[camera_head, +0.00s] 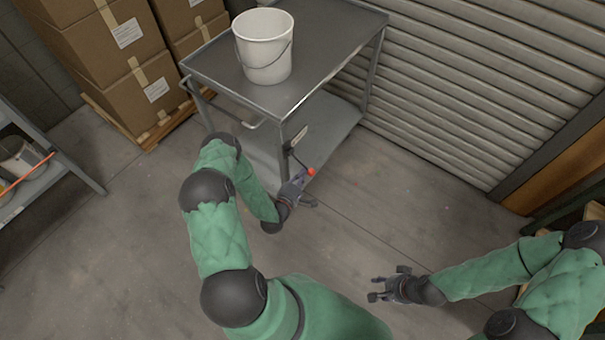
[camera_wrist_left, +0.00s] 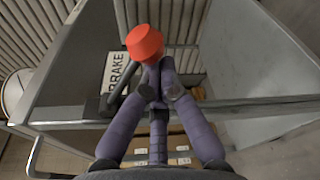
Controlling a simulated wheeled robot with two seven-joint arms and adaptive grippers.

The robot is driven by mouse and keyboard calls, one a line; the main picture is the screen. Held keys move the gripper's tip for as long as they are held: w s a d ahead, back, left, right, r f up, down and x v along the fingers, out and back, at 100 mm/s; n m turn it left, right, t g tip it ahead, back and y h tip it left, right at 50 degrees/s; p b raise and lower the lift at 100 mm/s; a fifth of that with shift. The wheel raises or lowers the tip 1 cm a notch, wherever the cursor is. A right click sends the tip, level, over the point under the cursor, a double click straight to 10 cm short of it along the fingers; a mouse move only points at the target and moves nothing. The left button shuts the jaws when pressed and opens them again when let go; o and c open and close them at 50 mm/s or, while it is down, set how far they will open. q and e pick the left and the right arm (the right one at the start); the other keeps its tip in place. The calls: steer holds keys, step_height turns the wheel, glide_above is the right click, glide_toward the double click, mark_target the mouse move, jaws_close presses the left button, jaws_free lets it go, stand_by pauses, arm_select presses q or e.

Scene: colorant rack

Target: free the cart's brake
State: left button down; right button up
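The grey metal cart (camera_head: 225,72) stands at the top centre. Its brake lever is a black rod with a red knob (camera_head: 311,171) sticking out from the near corner post. The knob shows large in the left wrist view (camera_wrist_left: 145,42), beside a white plate reading BRAKE (camera_wrist_left: 113,80). My left gripper (camera_head: 307,189) is at the knob, and in the left wrist view two of its fingers come together just below it. In the head view another finger stands apart, with a gap between. Whether they touch the knob is unclear. My right gripper (camera_head: 383,285) is open and empty above the floor.
A white bucket (camera_head: 264,50) stands on the cart's top. Stacked cardboard boxes (camera_head: 105,45) are on a pallet at the left, and a shelf (camera_head: 45,178) is at the far left. A ribbed shutter (camera_head: 470,90) is behind the cart. The floor in front is clear.

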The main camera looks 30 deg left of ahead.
mark_target(308, 170)
arm_select(q)
steer(key=shift+d+r, duration=0.1)
steer(key=r+n+p, duration=0.1)
steer(key=n, duration=0.1)
steer(key=d+r+n+p, duration=0.1)
steer(key=r, duration=0.1)
steer(key=d+r+n+h+p, duration=0.1)
steer(key=r+n, duration=0.1)
steer(key=shift+s+d+n+g+p, duration=0.1)
steer(key=shift+n+g+p, duration=0.2)
steer(key=shift+g, duration=0.1)
steer(key=shift+r+p, duration=0.9)
steer(key=shift+r, duration=0.9)
